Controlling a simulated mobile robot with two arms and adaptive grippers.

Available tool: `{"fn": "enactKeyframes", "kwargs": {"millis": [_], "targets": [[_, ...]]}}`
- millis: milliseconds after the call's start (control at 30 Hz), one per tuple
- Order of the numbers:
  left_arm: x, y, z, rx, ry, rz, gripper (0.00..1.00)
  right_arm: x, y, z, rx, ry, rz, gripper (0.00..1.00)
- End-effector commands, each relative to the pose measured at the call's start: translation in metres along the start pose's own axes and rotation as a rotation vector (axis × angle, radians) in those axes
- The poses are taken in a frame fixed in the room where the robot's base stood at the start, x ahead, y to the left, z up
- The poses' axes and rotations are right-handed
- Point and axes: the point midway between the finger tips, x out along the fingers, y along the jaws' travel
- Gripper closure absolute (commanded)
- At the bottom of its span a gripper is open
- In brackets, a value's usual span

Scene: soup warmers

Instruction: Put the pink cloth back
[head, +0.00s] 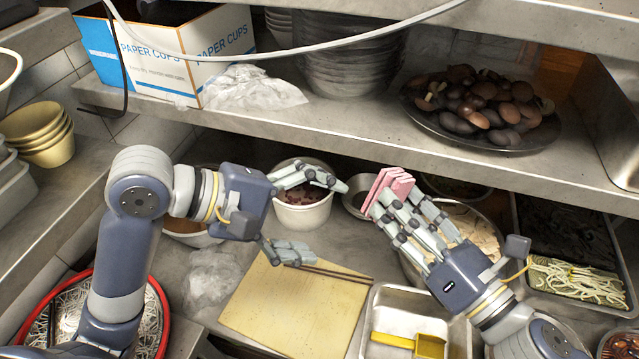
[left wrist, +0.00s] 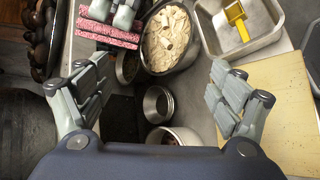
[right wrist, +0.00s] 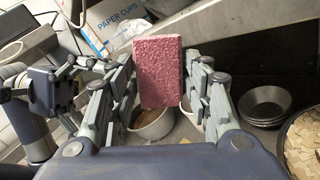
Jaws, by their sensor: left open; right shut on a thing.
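The pink cloth (head: 388,186) looks like a folded, rough-textured block. My right gripper (head: 397,200) is shut on it and holds it up below the upper shelf's front edge. In the right wrist view the cloth (right wrist: 158,72) stands upright between the fingers. The left wrist view shows it too, as pink layers (left wrist: 108,36) at the top left, partly covered by my right fingers. My left gripper (head: 318,220) is open and empty, above the lower counter and left of the cloth. Its spread fingers show in the left wrist view (left wrist: 160,98) with nothing between them.
A cutting board (head: 295,305) with chopsticks lies on the counter. Around it are a white pot (head: 302,210), a metal tray (head: 385,300) with a yellow scoop (head: 425,345), and food bowls. The upper shelf (head: 340,130) holds a mushroom plate (head: 480,135), stacked bowls and a paper-cup box (head: 165,60).

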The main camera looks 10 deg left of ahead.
Motion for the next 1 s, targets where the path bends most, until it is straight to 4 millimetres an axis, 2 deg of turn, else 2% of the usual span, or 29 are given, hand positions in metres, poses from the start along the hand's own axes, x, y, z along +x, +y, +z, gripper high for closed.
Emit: {"fn": "enactKeyframes", "kwargs": {"millis": [33, 133, 267, 367, 467, 800, 1000], "targets": [[-0.009, 0.017, 0.006, 0.073, -0.012, 0.045, 0.14, 0.0, 0.0, 0.0, 0.0, 0.0, 0.0, 0.74], [-0.021, 0.038, 0.017, 0.179, -0.032, 0.106, 0.14, 0.0, 0.0, 0.0, 0.0, 0.0, 0.0, 0.74], [-0.027, 0.05, 0.024, 0.248, -0.042, 0.143, 0.14, 0.0, 0.0, 0.0, 0.0, 0.0, 0.0, 0.74], [-0.022, 0.053, 0.026, 0.261, -0.047, 0.15, 0.14, 0.0, 0.0, 0.0, 0.0, 0.0, 0.0, 0.74], [-0.009, 0.055, 0.027, 0.259, -0.048, 0.15, 0.14, 0.0, 0.0, 0.0, 0.0, 0.0, 0.0, 0.74], [0.055, 0.063, 0.031, 0.256, -0.048, 0.147, 0.14, 0.0, 0.0, 0.0, 0.0, 0.0, 0.0, 0.74], [0.08, 0.067, 0.032, 0.256, -0.045, 0.148, 0.14, 0.0, 0.0, 0.0, 0.0, 0.0, 0.0, 0.74]]}}
